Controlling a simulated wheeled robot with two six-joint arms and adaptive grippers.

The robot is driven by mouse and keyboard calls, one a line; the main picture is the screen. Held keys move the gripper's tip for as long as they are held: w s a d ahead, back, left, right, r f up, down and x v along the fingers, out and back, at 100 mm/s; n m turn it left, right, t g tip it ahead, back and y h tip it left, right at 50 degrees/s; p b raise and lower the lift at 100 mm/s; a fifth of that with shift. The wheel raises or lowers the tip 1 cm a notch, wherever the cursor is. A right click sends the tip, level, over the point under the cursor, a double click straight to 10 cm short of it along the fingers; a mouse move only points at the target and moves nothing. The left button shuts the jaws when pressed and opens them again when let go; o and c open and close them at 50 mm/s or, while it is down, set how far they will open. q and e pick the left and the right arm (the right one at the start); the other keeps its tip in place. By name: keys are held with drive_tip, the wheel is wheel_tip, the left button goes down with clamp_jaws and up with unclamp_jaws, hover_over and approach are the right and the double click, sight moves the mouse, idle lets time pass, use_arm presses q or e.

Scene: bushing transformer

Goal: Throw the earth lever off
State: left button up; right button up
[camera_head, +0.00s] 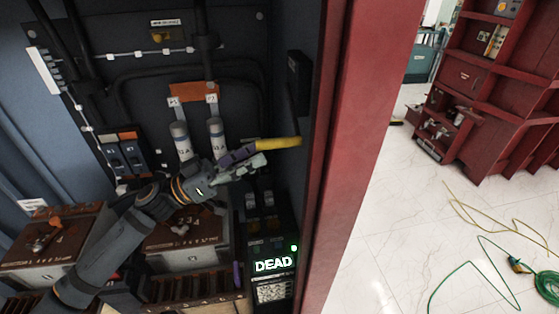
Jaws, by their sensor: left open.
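The yellow lever handle (280,143) juts out near the right inner wall of the cabinet and lies roughly level. I take it to be the earth lever. My left gripper (258,154) reaches in from the lower left, its jaws open, with the fingertips at the lever's left end. Whether the fingers touch the lever, or lie around or in front of it, I cannot tell. The lever's left end is partly hidden by the fingers. A display reading DEAD (273,264) glows below. My right gripper is not in view.
Two fuse-like cylinders (181,140) stand behind my gripper, below an orange block (193,91). Brown terminal boxes (190,240) sit below. The red cabinet edge (352,150) bounds the right side. Outside, cables (484,285) lie on the pale floor near red shelving (500,90).

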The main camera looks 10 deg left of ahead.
sight(279, 142)
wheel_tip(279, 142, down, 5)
drive_tip(key=b, duration=0.3)
use_arm(q)
drive_tip(key=shift+w+d+r, duration=0.1)
drive_tip(key=shift+d+r, duration=0.55)
drive_tip(key=shift+d, duration=0.05)
drive_tip(key=p+x, duration=0.2)
drive_tip(key=shift+w+d+r+p, duration=0.15)
drive_tip(key=shift+d+r+p, duration=0.1)
drive_tip(key=shift+p, duration=0.15)
drive_tip(key=shift+w+d+r+p, duration=0.15)
drive_tip(key=shift+w+d+p, duration=0.15)
drive_tip(key=shift+d+p, duration=0.25)
drive_tip(key=shift+w+d, duration=0.15)
drive_tip(key=shift+d, duration=0.2)
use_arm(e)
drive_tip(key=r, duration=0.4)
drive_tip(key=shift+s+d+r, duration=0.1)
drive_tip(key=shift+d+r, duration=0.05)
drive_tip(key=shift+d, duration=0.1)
use_arm(q)
clamp_jaws()
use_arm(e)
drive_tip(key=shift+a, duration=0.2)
